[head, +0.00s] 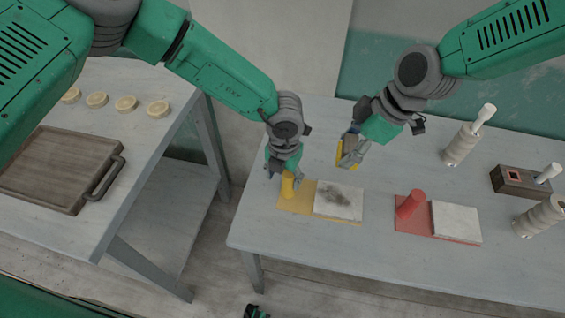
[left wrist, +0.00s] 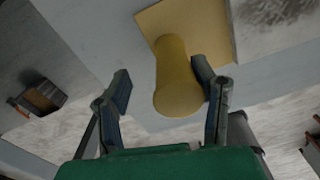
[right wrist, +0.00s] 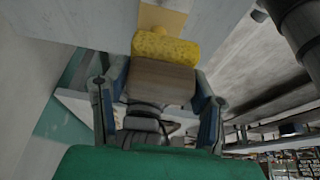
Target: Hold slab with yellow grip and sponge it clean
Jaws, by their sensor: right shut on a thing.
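The slab (head: 325,207) is a pale square with a dark smudge, lying on a yellow board (head: 290,207); its smudged corner shows in the left wrist view (left wrist: 270,30). The yellow grip (head: 288,187) stands on the board left of the slab. My left gripper (head: 285,178) is at the yellow grip, fingers open on either side; the left wrist view shows a clear gap at the left finger. My right gripper (head: 353,147) is shut on the wood-backed yellow sponge (right wrist: 165,47), held above the table behind the slab.
A red board with a red grip (head: 410,204) and a clean pale slab (head: 456,222) lies to the right. A left table holds a wooden tray (head: 50,165) and several round discs (head: 97,100).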

